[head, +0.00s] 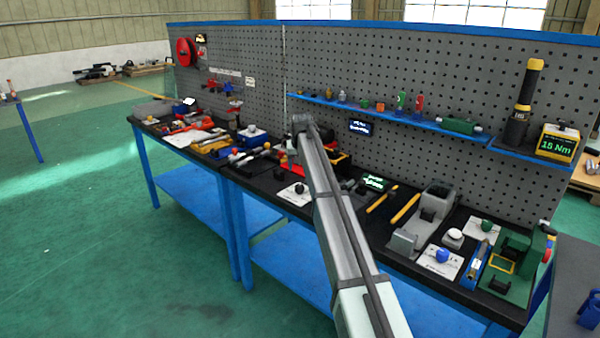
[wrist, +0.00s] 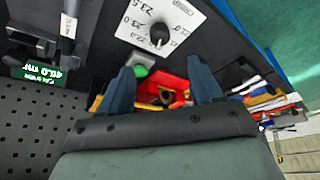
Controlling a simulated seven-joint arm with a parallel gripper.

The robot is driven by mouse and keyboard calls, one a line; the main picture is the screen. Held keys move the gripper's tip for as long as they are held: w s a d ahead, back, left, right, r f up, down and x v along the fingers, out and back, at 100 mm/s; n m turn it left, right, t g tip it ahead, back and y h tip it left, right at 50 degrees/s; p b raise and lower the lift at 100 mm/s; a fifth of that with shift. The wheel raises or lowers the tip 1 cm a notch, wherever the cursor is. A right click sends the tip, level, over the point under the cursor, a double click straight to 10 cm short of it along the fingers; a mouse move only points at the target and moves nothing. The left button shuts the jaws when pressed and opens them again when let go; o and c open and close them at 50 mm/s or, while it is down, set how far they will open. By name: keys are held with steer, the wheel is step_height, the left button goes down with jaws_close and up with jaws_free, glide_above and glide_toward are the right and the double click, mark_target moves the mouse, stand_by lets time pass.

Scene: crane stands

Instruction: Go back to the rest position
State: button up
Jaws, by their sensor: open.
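My arm reaches from the bottom of the head view up over the workbench (head: 262,182). Its far end is near the middle of the bench, and my gripper is mostly hidden there behind the arm. In the wrist view my gripper (wrist: 163,88) shows two dark blue fingers spread apart. Nothing is held between them. Beyond the fingers lie a red tray (wrist: 172,82) with small parts and a green button (wrist: 138,70). I cannot tell how high the fingers are above them.
A white numbered card with a black knob (wrist: 159,36) lies near the fingers. A pegboard (head: 400,75) stands behind the bench, with a blue shelf (head: 390,118). A grey machine (head: 428,212) and green fixture (head: 512,262) stand at right. The floor in front is clear.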

steer(key=shift+s+r, duration=0.2)
steer(key=shift+r, duration=0.3)
steer(key=s+a+f+y, duration=0.1)
steer(key=a+f+y, duration=0.1)
steer(key=a+f, duration=0.95)
steer(key=s+d+f+g+h, duration=0.1)
steer(key=s+d+f, duration=0.3)
steer(key=s+f, duration=0.55)
steer(key=s+d+f+g, duration=0.2)
steer(key=s+d+f, duration=0.3)
steer(key=f, duration=0.7)
steer(key=s+d+f+g+h, duration=0.1)
steer(key=s+d+f, duration=0.2)
steer(key=s+f, duration=0.65)
steer(key=s+d+f+g, duration=0.1)
steer(key=s+d+f, duration=0.1)
steer(key=s+f, duration=0.45)
steer(key=s+d+f+g, duration=0.1)
steer(key=s+d+f, duration=0.2)
steer(key=s, duration=0.6)
steer(key=s+d+f+g, duration=0.1)
steer(key=s+d+f, duration=0.1)
steer(key=s+f, duration=0.45)
steer(key=s+d+g, duration=0.2)
steer(key=s, duration=1.3)
steer(key=s+d+f+g, duration=0.1)
steer(key=s+d+g, duration=0.1)
steer(key=s, duration=1.3)
